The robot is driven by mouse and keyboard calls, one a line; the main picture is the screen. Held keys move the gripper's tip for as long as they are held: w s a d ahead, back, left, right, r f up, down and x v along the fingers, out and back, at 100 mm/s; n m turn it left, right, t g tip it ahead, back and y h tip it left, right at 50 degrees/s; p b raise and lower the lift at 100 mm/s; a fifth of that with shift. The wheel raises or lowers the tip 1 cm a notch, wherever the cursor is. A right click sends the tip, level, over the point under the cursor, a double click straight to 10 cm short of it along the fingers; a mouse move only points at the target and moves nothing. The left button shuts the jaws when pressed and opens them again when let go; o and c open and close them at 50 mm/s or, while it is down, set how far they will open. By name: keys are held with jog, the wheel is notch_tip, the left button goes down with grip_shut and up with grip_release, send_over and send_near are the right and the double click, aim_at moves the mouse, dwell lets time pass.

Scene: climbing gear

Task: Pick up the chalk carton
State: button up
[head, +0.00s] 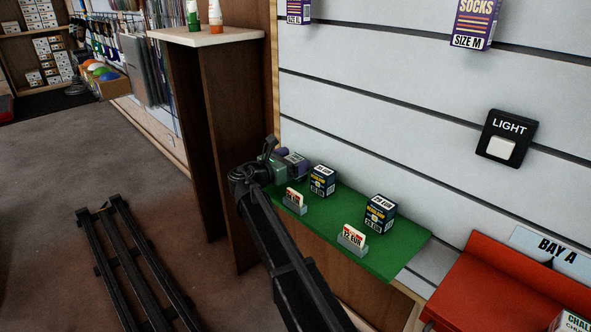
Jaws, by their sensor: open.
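A white carton (572,323) with print beginning "CHAL" shows at the bottom right corner, cut off by the picture's edge. Two small dark blue cartons stand upright on the green shelf (405,252): a left one (322,181) and a right one (380,214). Their small print is hard to read, so I cannot tell if either holds chalk. My gripper (290,163) is over the left end of the green shelf, left of the left carton and apart from it. It is open. Its fingers are hard to make out beside a purple shape there.
Two grey price holders (351,239) stand along the shelf's front edge. A red bin (510,285) is at lower right under a "BAY A" label. A black light switch (506,137) and sock boxes (474,24) are on the slatted wall. A wooden stand (215,130) rises at left.

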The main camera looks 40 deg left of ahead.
jog(key=shift+w+d, duration=0.1)
jog(key=shift+w, duration=0.4)
jog(key=c, duration=1.1)
jog(key=shift+o, duration=0.2)
jog(key=shift+r, duration=0.1)
